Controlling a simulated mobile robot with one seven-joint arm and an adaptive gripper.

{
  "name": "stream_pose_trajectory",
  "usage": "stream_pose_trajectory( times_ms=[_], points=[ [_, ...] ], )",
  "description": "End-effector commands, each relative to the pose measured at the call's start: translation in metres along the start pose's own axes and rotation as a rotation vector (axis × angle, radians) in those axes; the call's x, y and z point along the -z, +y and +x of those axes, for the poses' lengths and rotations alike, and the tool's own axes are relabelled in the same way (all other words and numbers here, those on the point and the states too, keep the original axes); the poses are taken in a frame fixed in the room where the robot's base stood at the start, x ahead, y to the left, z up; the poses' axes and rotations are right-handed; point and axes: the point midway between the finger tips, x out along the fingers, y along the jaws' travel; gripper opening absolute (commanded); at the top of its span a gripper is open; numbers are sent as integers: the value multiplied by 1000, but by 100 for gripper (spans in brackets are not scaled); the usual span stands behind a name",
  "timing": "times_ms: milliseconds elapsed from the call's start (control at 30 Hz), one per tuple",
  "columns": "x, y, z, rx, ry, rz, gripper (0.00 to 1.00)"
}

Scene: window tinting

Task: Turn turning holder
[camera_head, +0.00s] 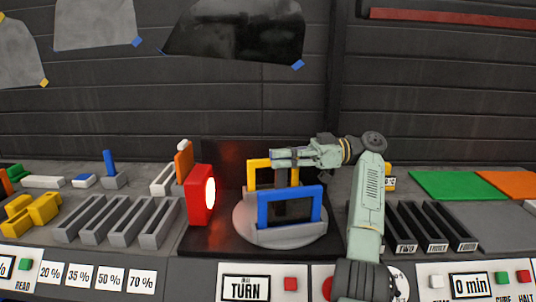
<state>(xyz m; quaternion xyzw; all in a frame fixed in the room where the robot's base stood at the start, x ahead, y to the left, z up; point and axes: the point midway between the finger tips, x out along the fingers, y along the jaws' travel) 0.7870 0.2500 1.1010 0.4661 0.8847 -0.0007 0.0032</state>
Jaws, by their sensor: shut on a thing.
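The turning holder is a round grey turntable (245,222) in the middle of the bench, with upright frames on it. A blue frame (290,194) stands at its front and faces me, in a grey base. A yellow frame (252,176) stands behind it, partly hidden by the blue frame and my gripper. My gripper (282,168) reaches in from the right, above the turntable, and is shut at the top bar of the yellow frame. The exact contact is small and partly hidden. A TURN label (245,289) and a red button (291,284) are on the front panel below.
A red lamp (200,195) with a lit face stands just left of the turntable. Grey slotted racks (118,222) are farther left, dark slots (430,227) to the right. Green (450,185) and orange (512,185) mats lie at the right. My arm covers the bench right of the turntable.

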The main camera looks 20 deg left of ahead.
Motion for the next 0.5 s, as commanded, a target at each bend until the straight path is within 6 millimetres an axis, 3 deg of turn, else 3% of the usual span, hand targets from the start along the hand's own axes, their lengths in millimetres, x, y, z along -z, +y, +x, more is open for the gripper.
stream_pose_trajectory(
  times_ms=[500],
  points=[
    [4,-1,-8,-11,10,-6,0]
  ],
)
